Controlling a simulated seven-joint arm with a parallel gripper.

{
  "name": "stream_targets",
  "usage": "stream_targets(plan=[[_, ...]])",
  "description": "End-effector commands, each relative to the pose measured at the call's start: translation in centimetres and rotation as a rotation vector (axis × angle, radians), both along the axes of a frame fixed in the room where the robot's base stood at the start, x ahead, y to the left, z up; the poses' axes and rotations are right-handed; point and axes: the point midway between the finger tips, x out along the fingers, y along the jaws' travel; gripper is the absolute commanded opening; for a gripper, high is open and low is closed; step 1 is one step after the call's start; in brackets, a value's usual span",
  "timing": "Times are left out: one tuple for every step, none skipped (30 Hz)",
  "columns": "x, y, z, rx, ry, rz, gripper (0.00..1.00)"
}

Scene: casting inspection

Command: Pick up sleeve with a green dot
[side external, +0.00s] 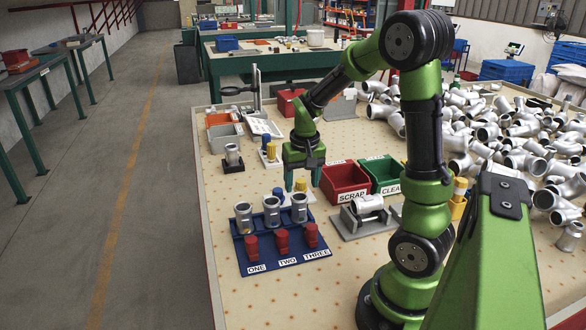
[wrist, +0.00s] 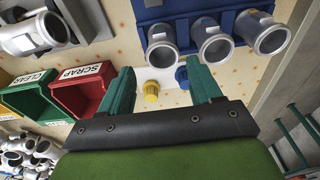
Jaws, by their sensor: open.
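My gripper (side external: 302,183) is open and empty, pointing down behind the blue rack (side external: 284,262). Its two teal fingers also show in the wrist view (wrist: 160,72). Three silver castings stand upright in the rack: a left one (side external: 243,216), a middle one (side external: 272,212) and a right one (side external: 299,208). A yellow knobbed piece (wrist: 151,91) and a blue one (wrist: 182,77) lie between and below the fingertips in the wrist view, on or by a white plate. I see no green dot on any piece, so I cannot tell which is the sleeve.
A red SCRAP bin (side external: 344,182) and a green CLEAR bin (side external: 384,173) stand right of my gripper. A grey fixture (side external: 356,229) holds a casting (side external: 366,204). Another casting stands on a black base (side external: 232,154). A large casting pile (side external: 490,130) fills the right. The table's front-left is clear.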

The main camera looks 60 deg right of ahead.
Motion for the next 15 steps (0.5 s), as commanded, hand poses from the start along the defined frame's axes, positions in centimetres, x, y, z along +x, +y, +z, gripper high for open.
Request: stream_targets(plan=[[-0.1, -0.1, -1.1, 0.002, 0.006, -0.001, 0.64], [0.0, -0.1, -1.6, 0.002, 0.005, -0.001, 0.64], [0.1, -0.1, -2.2, 0.001, 0.004, 0.000, 0.64], [0.2, -0.2, -2.5, 0.001, 0.003, 0.000, 0.64], [0.2, -0.2, -2.8, 0.001, 0.003, 0.000, 0.64], [0.2, -0.2, -3.1, 0.001, 0.002, 0.001, 0.64], [0.3, -0.3, -3.3, 0.001, 0.001, 0.001, 0.64], [0.3, -0.3, -3.4, 0.000, 0.000, 0.001, 0.64], [0.3, -0.3, -3.6, 0.000, 0.000, 0.000, 0.64], [0.3, -0.3, -3.8, 0.001, 0.001, 0.000, 0.64], [0.4, -0.3, -4.1, 0.001, 0.001, 0.000, 0.64], [0.4, -0.3, -4.5, 0.001, 0.003, 0.001, 0.64], [0.5, -0.4, -5.0, 0.001, 0.003, 0.000, 0.64], [0.6, -0.4, -5.5, 0.002, 0.004, 0.000, 0.64], [0.7, -0.5, -6.1, 0.002, 0.004, 0.001, 0.64]])
